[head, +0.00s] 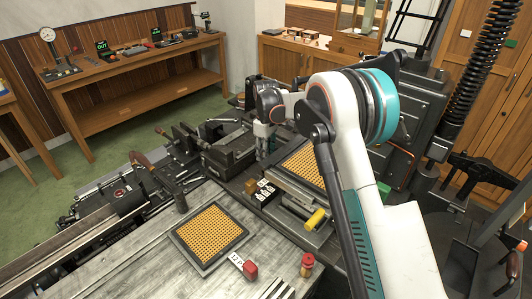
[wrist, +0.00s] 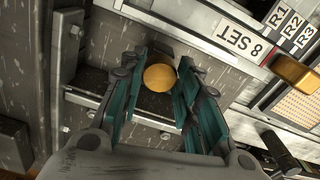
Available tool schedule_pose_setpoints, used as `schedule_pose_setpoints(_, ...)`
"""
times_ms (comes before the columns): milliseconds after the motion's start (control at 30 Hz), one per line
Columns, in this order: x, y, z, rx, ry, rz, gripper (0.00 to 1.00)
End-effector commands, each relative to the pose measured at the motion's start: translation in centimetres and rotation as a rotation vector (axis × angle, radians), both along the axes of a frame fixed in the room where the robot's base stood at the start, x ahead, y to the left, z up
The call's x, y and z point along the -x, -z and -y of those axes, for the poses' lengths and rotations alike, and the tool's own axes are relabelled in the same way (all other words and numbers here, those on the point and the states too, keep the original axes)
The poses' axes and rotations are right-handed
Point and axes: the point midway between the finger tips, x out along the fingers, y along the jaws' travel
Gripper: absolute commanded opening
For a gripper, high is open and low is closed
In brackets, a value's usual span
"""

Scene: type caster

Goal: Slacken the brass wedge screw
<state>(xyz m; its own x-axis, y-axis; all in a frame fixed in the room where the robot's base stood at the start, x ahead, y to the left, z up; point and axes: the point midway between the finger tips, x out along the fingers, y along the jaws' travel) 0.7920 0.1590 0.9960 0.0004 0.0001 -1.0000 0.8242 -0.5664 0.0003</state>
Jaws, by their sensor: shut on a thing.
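A round brass screw head (wrist: 160,78), which I take for the wedge screw, shows in the wrist view. It sits between the two teal-and-grey fingers of my gripper (wrist: 160,72), which are shut on it from left and right. The screw's shank is hidden under the head. Behind it is a dark recess with a pale metal ledge (wrist: 85,98) below. In the head view my white and teal arm reaches over the machine, and the screw cannot be made out there.
An "8 SET" plate (wrist: 240,43) and R1, R2, R3 labels (wrist: 288,32) lie right of my gripper in the wrist view. A type tray (head: 210,232) lies on the front bench, near a red-topped brass piece (head: 308,263). A dark vise-like block (head: 230,150) stands left of my arm's end.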

Motion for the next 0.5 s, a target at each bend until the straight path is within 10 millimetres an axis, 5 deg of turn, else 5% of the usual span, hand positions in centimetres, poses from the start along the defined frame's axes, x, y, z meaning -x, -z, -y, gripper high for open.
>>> schedule_pose_setpoints(467, 0.03, 0.08, 0.01, 0.000, -0.011, -0.001, 0.06)
schedule_pose_setpoints(500, 0.03, 0.08, 0.01, 0.000, -0.011, -0.001, 0.39)
